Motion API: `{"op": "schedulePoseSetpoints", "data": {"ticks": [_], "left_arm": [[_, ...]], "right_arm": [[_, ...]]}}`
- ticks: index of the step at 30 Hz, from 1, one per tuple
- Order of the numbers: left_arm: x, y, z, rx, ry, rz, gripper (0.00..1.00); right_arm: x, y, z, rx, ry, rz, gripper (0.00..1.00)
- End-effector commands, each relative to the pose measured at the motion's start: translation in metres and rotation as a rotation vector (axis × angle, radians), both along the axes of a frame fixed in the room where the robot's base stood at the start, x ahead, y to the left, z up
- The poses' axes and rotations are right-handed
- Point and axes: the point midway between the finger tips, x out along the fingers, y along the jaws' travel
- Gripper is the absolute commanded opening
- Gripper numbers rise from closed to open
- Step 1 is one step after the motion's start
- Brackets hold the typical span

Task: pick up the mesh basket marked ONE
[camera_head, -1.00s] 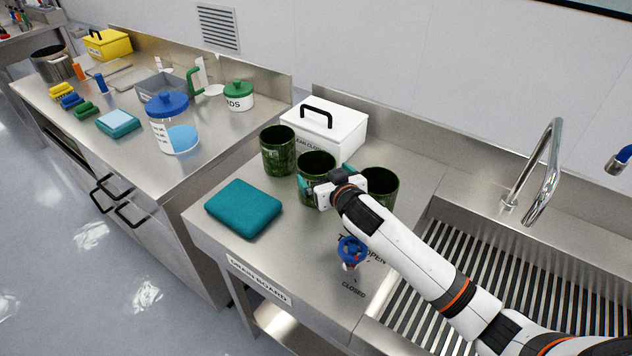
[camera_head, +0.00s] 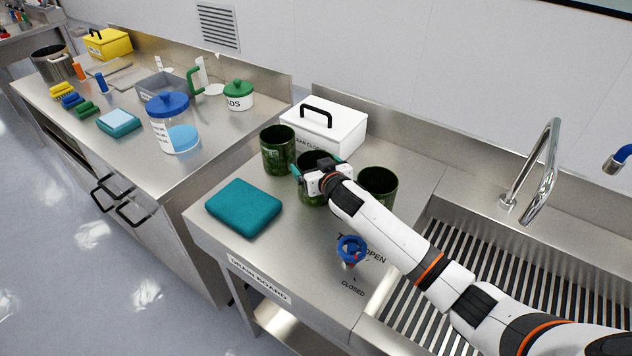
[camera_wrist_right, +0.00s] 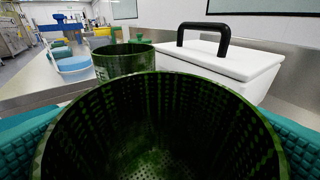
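Three dark green mesh baskets stand upright on the steel drain board: a left one (camera_head: 277,150), a middle one (camera_head: 312,192) and a right one (camera_head: 378,185). I cannot read the marking ONE on any of them. My right gripper (camera_head: 322,172) is at the middle basket, with its teal fingers spread to either side. In the right wrist view the middle basket's open mouth (camera_wrist_right: 160,130) fills the front, with a teal pad at each side; whether the pads touch it is unclear. The left basket (camera_wrist_right: 122,60) stands just beyond. My left gripper is not in view.
A white box with a black handle (camera_head: 330,128) stands behind the baskets. A folded teal cloth (camera_head: 243,208) lies at their front left. A blue valve handle (camera_head: 352,250) is in front. The sink (camera_head: 480,260) and tap (camera_head: 543,172) are at right.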

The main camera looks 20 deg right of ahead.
Motion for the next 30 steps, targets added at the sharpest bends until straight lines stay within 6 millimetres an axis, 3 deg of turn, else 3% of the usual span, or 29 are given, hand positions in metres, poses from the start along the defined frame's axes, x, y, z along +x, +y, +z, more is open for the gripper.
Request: {"op": "schedulePoseSetpoints", "data": {"ticks": [1, 9, 10, 19, 30], "left_arm": [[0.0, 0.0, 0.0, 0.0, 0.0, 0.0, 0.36], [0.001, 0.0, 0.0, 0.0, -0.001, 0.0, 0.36], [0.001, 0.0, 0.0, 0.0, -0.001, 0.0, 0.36], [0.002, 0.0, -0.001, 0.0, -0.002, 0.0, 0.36], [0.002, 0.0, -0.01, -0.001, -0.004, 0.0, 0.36]], "right_arm": [[0.0, 0.0, 0.0, 0.0, 0.0, 0.0, 0.84], [0.0, 0.0, 0.0, 0.0, 0.001, 0.0, 0.39], [0.0, 0.0, 0.001, 0.0, -0.002, 0.0, 0.38], [0.001, -0.001, 0.009, -0.001, -0.004, -0.001, 0.38], [0.0, 0.0, 0.079, -0.001, -0.006, 0.0, 0.38]]}}
